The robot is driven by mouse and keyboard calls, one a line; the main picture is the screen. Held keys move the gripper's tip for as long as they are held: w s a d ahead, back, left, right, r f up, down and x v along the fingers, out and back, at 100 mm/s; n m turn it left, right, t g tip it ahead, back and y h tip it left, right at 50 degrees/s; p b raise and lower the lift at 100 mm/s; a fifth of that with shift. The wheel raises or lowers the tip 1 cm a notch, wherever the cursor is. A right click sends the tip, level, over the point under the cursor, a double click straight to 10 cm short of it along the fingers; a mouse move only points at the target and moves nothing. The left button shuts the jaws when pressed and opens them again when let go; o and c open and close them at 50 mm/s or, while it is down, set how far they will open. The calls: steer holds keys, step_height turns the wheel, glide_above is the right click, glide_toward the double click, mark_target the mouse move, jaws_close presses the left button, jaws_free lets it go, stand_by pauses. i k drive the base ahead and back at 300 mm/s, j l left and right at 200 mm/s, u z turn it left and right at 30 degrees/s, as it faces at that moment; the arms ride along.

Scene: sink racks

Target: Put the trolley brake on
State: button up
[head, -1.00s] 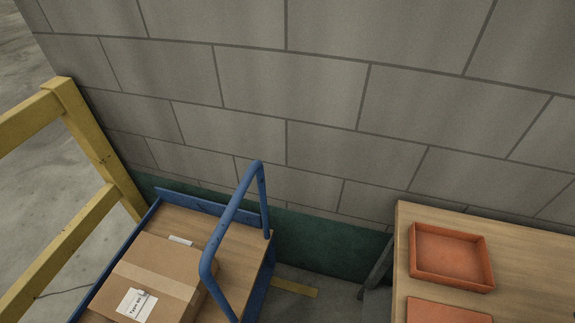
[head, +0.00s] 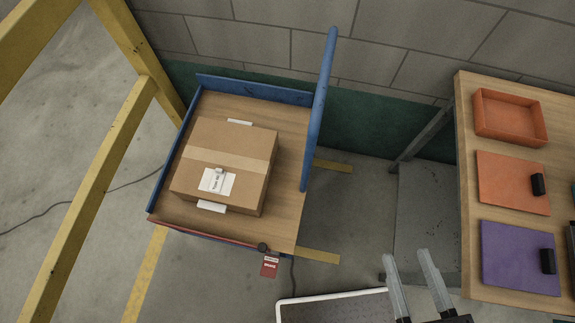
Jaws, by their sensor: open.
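The trolley (head: 285,117) has a wooden deck, blue edges and a blue push handle (head: 320,105) on its right side. A cardboard box (head: 230,145) with a white label sits on its deck. The wheels are hidden under the deck. My gripper (head: 408,254) is at the bottom right, open and empty, with two grey fingers pointing up in the picture. It is apart from the trolley, to the right of the tag.
A wooden table (head: 464,190) at the right holds an orange tray (head: 510,118), an orange panel (head: 512,182) and a purple panel (head: 520,258). A yellow rail (head: 110,185) stands left. A white-rimmed object (head: 332,305) lies near the gripper. Floor between trolley and table is mostly clear.

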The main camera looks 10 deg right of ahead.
mark_target(271, 264)
steer(key=l+u, duration=0.15)
steer(key=k+l+u, duration=0.2)
steer(key=k+u, duration=0.15)
steer(key=k, duration=0.3)
steer(key=k+u, duration=0.4)
steer(key=k, duration=0.25)
